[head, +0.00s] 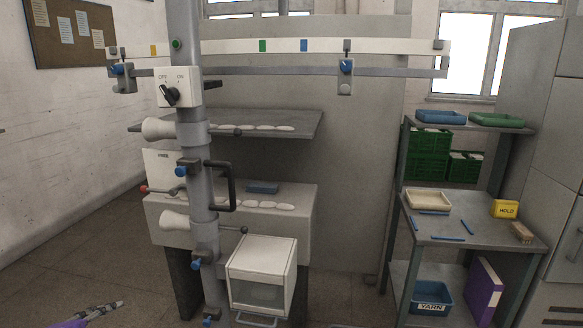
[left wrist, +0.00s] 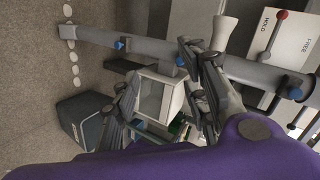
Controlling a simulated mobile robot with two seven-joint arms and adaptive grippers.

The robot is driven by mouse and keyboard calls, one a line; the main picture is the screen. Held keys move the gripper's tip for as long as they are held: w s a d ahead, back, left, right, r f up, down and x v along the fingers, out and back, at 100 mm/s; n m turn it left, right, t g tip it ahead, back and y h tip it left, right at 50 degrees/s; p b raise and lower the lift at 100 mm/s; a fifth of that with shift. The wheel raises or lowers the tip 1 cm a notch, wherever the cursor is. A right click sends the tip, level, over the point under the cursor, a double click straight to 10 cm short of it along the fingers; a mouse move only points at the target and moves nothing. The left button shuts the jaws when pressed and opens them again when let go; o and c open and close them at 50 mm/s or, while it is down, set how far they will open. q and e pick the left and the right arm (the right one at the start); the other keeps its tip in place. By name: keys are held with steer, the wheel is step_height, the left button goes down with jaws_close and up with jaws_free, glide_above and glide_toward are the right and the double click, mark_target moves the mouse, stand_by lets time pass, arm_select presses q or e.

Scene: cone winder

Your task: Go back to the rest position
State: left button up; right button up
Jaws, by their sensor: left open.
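My left gripper (head: 98,312) shows at the bottom left edge of the head view, low over the floor and left of the cone winder's grey post (head: 197,150). In the left wrist view the left gripper (left wrist: 160,68) has its two dark fingers spread wide with nothing between them. The winder's white box with a window (left wrist: 157,97) appears beyond and between the fingers, apart from them. It also shows low on the post in the head view (head: 262,262). My purple arm covers the bottom of the wrist view. My right gripper is in neither view.
The winder carries an OFF/ON switch box (head: 177,87), a black handle (head: 231,187) and a red-knobbed lever (head: 146,189). A dark bin (left wrist: 82,122) stands on the floor. A side table (head: 465,252) with trays is at the right. Floor at the left (head: 75,270) is clear.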

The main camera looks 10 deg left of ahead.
arm_select(q)
steer(key=s+d+f+n+g+p, duration=0.2)
steer(key=s+d+f+n, duration=0.5)
steer(key=s+d+f, duration=0.8)
steer(key=s+d+f+n+g, duration=0.1)
steer(key=s+d+f+n, duration=0.1)
steer(key=s+d, duration=0.5)
steer(key=s+d+f+n+p, duration=0.1)
steer(key=s+d+f+n, duration=0.2)
steer(key=s+d, duration=0.4)
steer(key=s+n, duration=0.1)
steer(key=s, duration=0.2)
steer(key=shift+s+d+n+g+h, duration=0.2)
steer(key=shift+d+n+g+h, duration=0.15)
steer(key=shift+n+g+h, duration=0.05)
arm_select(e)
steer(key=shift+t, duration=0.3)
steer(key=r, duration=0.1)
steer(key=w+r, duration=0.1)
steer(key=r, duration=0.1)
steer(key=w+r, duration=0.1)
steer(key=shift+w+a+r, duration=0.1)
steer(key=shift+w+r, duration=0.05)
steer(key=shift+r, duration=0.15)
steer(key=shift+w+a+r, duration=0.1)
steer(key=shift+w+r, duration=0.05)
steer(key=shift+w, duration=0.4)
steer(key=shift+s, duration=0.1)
